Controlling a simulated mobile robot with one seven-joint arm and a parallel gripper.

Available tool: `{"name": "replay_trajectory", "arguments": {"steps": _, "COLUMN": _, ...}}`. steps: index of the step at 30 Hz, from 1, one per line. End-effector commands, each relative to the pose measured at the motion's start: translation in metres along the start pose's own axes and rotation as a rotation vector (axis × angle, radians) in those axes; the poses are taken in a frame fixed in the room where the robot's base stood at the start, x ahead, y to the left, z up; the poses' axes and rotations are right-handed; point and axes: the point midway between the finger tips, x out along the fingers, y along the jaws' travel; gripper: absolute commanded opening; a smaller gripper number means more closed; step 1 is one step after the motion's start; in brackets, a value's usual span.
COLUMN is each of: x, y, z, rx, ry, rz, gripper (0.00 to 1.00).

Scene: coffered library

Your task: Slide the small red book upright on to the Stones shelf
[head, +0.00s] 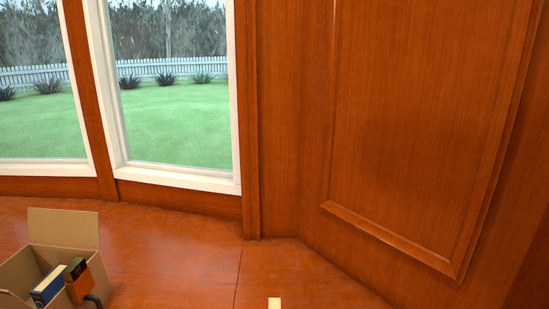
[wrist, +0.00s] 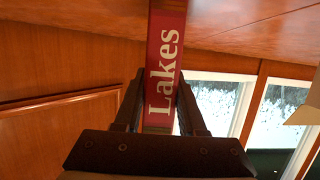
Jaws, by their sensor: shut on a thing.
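My gripper (wrist: 160,88) is shut on a narrow red book (wrist: 165,48) in the wrist view. Its spine faces the camera and carries the word "Lakes" in pale letters. One dark finger is on each side of the book, and its far end runs out past the top of the picture. I cannot make out the gripper or the red book in the head view. No shelf marked Stones shows in either view.
A cardboard box (head: 62,228) with open flaps stands at lower left in the head view. A small cream thing (head: 274,303) shows at the bottom edge. Panelled wall (head: 420,120) fills the right.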

Motion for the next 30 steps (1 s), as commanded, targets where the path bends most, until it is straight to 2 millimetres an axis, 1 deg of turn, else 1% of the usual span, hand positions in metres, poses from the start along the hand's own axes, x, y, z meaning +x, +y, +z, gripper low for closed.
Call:
{"name": "replay_trajectory", "arguments": {"steps": 12, "x": -0.002, "y": 0.000, "z": -0.008, "rx": 0.000, "ry": 0.004, "rz": 0.000, "gripper": 0.00}}
{"name": "replay_trajectory", "arguments": {"steps": 17, "x": -0.003, "y": 0.000, "z": -0.008, "rx": 0.000, "ry": 0.004, "rz": 0.000, "gripper": 0.00}}
{"name": "replay_trajectory", "arguments": {"steps": 20, "x": -0.010, "y": 0.000, "z": -0.006, "rx": 0.000, "ry": 0.002, "rz": 0.000, "gripper": 0.00}}
{"name": "replay_trajectory", "arguments": {"steps": 30, "x": -0.043, "y": 0.000, "z": 0.003, "rx": 0.000, "ry": 0.002, "rz": 0.000, "gripper": 0.00}}
